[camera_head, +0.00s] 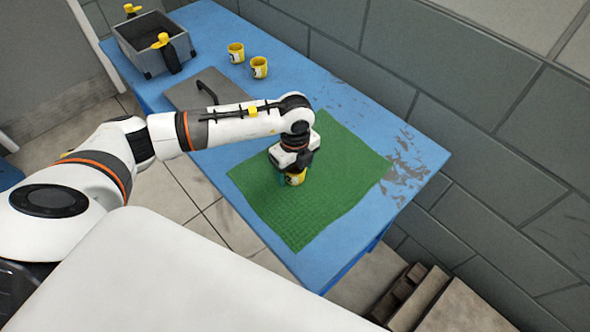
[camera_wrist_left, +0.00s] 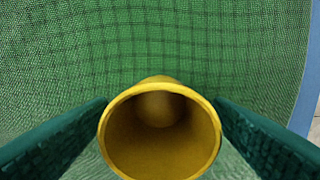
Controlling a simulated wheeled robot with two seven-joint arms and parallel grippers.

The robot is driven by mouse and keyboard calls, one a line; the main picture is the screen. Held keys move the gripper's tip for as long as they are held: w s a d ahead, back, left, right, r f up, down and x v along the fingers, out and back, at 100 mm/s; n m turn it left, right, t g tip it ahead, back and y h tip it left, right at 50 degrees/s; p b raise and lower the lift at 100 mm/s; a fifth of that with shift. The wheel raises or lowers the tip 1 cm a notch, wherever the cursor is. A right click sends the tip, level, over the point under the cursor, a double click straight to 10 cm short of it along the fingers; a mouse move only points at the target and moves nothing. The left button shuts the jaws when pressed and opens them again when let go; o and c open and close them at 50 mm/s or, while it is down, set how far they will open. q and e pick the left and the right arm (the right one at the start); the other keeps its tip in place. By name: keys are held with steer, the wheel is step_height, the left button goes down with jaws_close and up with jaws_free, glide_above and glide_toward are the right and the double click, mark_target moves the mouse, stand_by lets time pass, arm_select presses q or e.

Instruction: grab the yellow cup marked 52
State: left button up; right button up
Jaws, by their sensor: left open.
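A yellow cup (camera_head: 296,178) stands upright on the green mat (camera_head: 262,205) on the blue table, below my left gripper (camera_head: 288,180). In the left wrist view the cup (camera_wrist_left: 160,140) shows its open mouth between the two dark green fingers of the left gripper (camera_wrist_left: 160,142). The fingers are open, one on each side of the cup. Whether they touch it I cannot tell. The gripper partly covers the cup in the head view, and its number is not readable. Two more yellow cups stand at the back, one on the left (camera_head: 236,53) and one on the right (camera_head: 259,68).
A grey crate (camera_head: 150,58) with yellow and black items stands at the far left end of the blue table (camera_head: 345,97). A grey board (camera_head: 190,92) with a dark handle lies behind my left arm. A grey block wall (camera_head: 450,90) runs along the table's back.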

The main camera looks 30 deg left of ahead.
arm_select(q)
steer(key=c, duration=1)
